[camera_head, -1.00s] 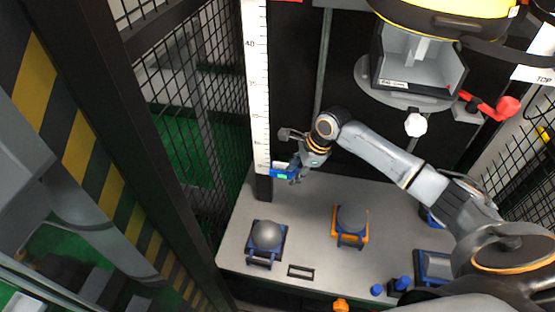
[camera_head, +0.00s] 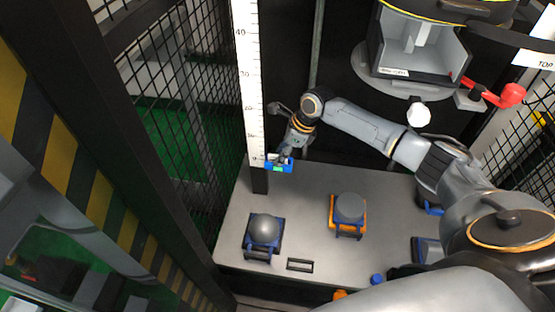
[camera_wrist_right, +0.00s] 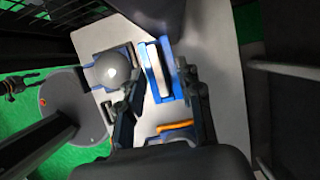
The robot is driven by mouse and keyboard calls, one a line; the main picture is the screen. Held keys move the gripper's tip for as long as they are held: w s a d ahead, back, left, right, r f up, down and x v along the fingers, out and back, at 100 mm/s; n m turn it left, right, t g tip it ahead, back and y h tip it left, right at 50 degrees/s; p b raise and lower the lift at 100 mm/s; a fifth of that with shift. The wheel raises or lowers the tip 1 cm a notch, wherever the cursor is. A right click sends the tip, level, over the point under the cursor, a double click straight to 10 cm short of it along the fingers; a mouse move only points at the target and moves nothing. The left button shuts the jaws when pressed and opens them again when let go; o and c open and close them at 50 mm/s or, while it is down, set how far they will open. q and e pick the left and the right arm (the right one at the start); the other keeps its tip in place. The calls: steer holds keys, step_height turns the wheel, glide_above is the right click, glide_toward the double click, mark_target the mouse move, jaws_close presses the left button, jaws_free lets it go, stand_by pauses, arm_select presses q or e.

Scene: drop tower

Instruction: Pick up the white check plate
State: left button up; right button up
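The white check plate (camera_wrist_right: 158,72) stands in a narrow blue holder (camera_wrist_right: 147,76) in the right wrist view. In the head view the blue holder (camera_head: 279,168) is at the foot of the white scale, with a small white edge of the plate (camera_head: 276,157) showing. My right gripper (camera_head: 285,151) is right at the holder's top in the head view. In the right wrist view its two dark fingers are apart, one to each side of the plate (camera_wrist_right: 158,80). I cannot tell whether they touch it. My left gripper is not in view.
A grey table (camera_head: 310,190) carries a grey dome in a blue cradle (camera_head: 263,232) and a grey puck in an orange cradle (camera_head: 348,210). The tall white scale (camera_head: 249,80) rises behind the holder. Black mesh (camera_head: 165,110) stands at the left.

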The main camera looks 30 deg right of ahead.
steer(key=shift+r, duration=0.1)
jaws_close()
